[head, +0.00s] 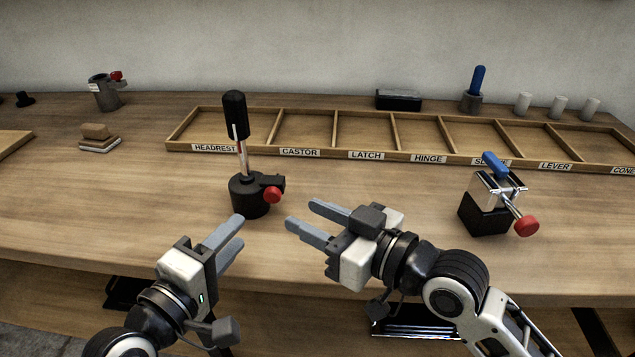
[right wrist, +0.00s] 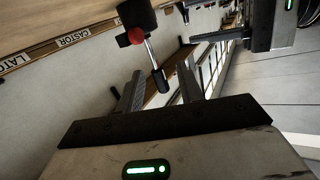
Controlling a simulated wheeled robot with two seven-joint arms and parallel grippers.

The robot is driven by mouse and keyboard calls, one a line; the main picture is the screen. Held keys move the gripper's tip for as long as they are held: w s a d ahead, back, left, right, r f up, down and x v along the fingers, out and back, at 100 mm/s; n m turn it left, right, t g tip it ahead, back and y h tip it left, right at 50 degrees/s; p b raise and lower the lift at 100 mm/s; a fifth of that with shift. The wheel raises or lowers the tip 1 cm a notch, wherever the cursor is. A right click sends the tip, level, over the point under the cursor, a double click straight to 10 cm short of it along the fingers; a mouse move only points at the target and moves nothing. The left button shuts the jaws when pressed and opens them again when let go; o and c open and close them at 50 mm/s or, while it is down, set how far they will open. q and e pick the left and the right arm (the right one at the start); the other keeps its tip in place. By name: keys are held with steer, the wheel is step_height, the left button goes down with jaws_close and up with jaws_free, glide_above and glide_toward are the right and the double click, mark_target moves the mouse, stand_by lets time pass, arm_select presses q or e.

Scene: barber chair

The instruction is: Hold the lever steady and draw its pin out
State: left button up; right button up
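The lever (head: 235,114) stands upright, tilted slightly left, with a black grip on a thin metal rod with a red mark. It rises from a round black base (head: 247,196) on the bench. A red-knobbed pin (head: 271,195) sits in the base's right side; the red knob also shows in the right wrist view (right wrist: 136,36). My left gripper (head: 240,231) is open and empty, in front of the base. My right gripper (head: 299,213) is open and empty, right of the base, apart from the knob. The pin's shaft is hidden.
A labelled divided tray (head: 290,154) lies behind the lever. A metal-and-black block with a blue handle and red knob (head: 490,200) stands at right. A grey cup (head: 105,95) and stacked blocks (head: 98,137) are at left. The bench's front edge (head: 420,294) runs below my grippers.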

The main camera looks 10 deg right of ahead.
mark_target(245, 148)
steer(key=shift+n+t, duration=0.3)
steer(key=shift+t, duration=0.3)
steer(key=r+x, duration=0.1)
steer(key=x, duration=0.5)
steer(key=w+d+r+x, duration=0.1)
steer(key=x, duration=0.4)
steer(key=d+r+x, duration=0.1)
steer(key=x, duration=0.5)
steer(key=shift+w+a+r, duration=0.25)
steer(key=shift+w+r, duration=0.1)
steer(key=shift+w, duration=0.15)
jaws_close()
